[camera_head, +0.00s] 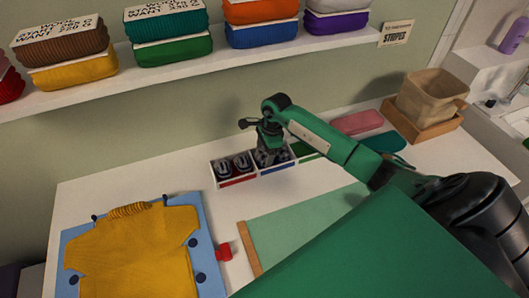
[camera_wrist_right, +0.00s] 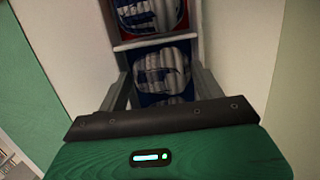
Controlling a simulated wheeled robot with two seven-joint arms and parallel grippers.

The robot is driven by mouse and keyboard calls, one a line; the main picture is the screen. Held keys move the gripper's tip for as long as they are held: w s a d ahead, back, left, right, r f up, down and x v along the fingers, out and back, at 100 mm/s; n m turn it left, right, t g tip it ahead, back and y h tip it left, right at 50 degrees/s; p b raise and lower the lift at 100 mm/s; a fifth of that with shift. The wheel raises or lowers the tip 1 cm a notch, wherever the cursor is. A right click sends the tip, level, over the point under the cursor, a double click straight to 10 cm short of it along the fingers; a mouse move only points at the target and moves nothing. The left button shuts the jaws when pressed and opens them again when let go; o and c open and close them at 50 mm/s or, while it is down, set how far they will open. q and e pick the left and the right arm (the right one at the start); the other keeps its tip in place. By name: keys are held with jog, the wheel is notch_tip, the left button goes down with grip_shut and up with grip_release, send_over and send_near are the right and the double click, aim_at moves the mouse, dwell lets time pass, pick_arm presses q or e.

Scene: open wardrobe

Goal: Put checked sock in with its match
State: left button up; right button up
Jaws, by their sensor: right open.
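A white divided box (camera_head: 222,185) stands on the white surface, with a red label on its left part and a blue label on its right part. Rolled dark and pale socks (camera_head: 232,166) sit in the left part. My right gripper (camera_head: 270,156) is over the right part and hides much of it. In the right wrist view its open fingers stand either side of a grey-white and blue rolled sock (camera_wrist_right: 160,72); contact cannot be told. I cannot clearly make out a checked pattern. My left gripper is not in view.
A yellow knitted top (camera_head: 130,250) lies on a blue board at the left, with a small red object (camera_head: 224,252) beside it. Pink (camera_head: 357,122) and teal (camera_head: 382,142) flat pieces lie behind my right arm. A beige basket (camera_head: 430,95) stands back right. Folded knits fill the shelf above.

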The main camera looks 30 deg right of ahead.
aim_at(262, 152)
jog(key=shift+w+r+p, duration=0.15)
jog(key=shift+r+p, duration=0.25)
jog(key=shift+r, duration=0.25)
jog(key=o, duration=0.3)
jog(key=r+p, duration=0.1)
jog(key=r, duration=0.2)
jog(key=shift+s+r+p, duration=0.2)
jog(key=shift+r+p, duration=0.2)
jog(key=shift+w+r+p, duration=0.1)
jog(key=shift+r+p, duration=0.3)
jog(key=shift+r, duration=0.25)
jog(key=shift+r+p, duration=0.55)
jog(key=shift+r, duration=0.8)
jog(key=shift+f, duration=0.1)
